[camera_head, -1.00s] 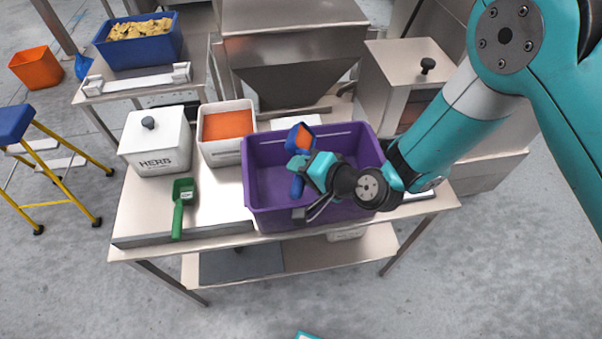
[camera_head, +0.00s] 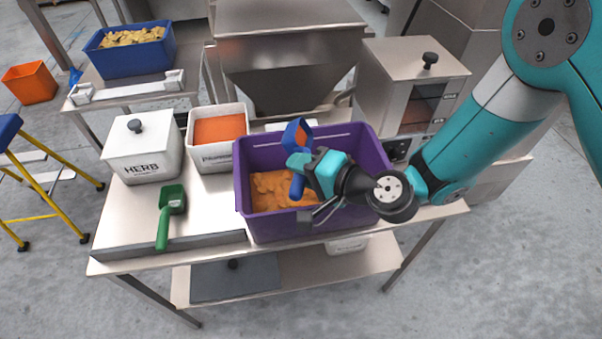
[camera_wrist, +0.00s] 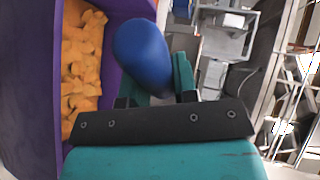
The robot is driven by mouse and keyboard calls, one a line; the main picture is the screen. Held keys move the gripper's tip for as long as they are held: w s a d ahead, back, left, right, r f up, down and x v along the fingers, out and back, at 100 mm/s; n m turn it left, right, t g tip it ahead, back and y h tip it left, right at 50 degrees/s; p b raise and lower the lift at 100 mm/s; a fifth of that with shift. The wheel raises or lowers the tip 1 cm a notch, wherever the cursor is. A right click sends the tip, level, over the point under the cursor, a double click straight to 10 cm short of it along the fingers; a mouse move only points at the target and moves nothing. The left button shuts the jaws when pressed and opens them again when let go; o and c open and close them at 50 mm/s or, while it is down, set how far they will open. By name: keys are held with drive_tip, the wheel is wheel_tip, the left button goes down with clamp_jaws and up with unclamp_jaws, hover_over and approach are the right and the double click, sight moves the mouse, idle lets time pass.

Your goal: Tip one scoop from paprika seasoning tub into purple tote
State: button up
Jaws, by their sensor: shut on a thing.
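My gripper (camera_head: 302,168) is over the tote, shut on the handle of a blue scoop (camera_head: 297,187). The scoop's head is tilted up over the tote, and an orange patch shows inside it; how much it holds I cannot tell. In the wrist view the blue handle (camera_wrist: 142,55) sits between the fingers, with the tote's chips (camera_wrist: 82,60) to the left.
A lidded white HERB tub (camera_head: 145,158) stands left of the paprika tub. A green scoop (camera_head: 168,212) lies on the bench in front. A steel hopper (camera_head: 290,60) rises behind the tote. A blue tote (camera_head: 128,62) of chips is at the back left.

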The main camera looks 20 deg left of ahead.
drive_tip(key=shift+w+d+f+m+t+y+b, duration=0.2)
drive_tip(key=shift+y+b, duration=0.45)
drive_tip(key=shift+b, duration=2.15)
drive_tip(key=shift+s+d+r+m+y+b, duration=0.2)
drive_tip(key=shift+y+b, duration=0.4)
drive_tip(key=shift+b, duration=2.25)
drive_tip(key=shift+w+d+f+m+t+y+b, duration=0.1)
drive_tip(key=shift+d+f+m+y+b, duration=0.4)
drive_tip(key=shift+b, duration=2.3)
drive_tip(key=y+b, duration=0.2)
drive_tip(key=b, duration=0.6)
drive_tip(key=shift+r+t, duration=0.15)
drive_tip(key=shift+t, duration=0.25)
drive_tip(key=shift+r+p, duration=0.4)
drive_tip(key=shift+p, duration=0.3)
drive_tip(key=shift+a+r+h+p, duration=0.1)
drive_tip(key=shift+h+p, duration=0.15)
drive_tip(key=shift+p, duration=0.25)
drive_tip(key=p, duration=0.3)
drive_tip(key=shift+a+g+h, duration=0.1)
drive_tip(key=shift+g+h, duration=0.2)
drive_tip(key=p, duration=0.2)
drive_tip(key=shift+p, duration=0.35)
drive_tip(key=shift+f+b, duration=0.55)
drive_tip(key=shift+b, duration=0.75)
drive_tip(key=shift+f+b, duration=0.1)
drive_tip(key=shift+b, duration=1.15)
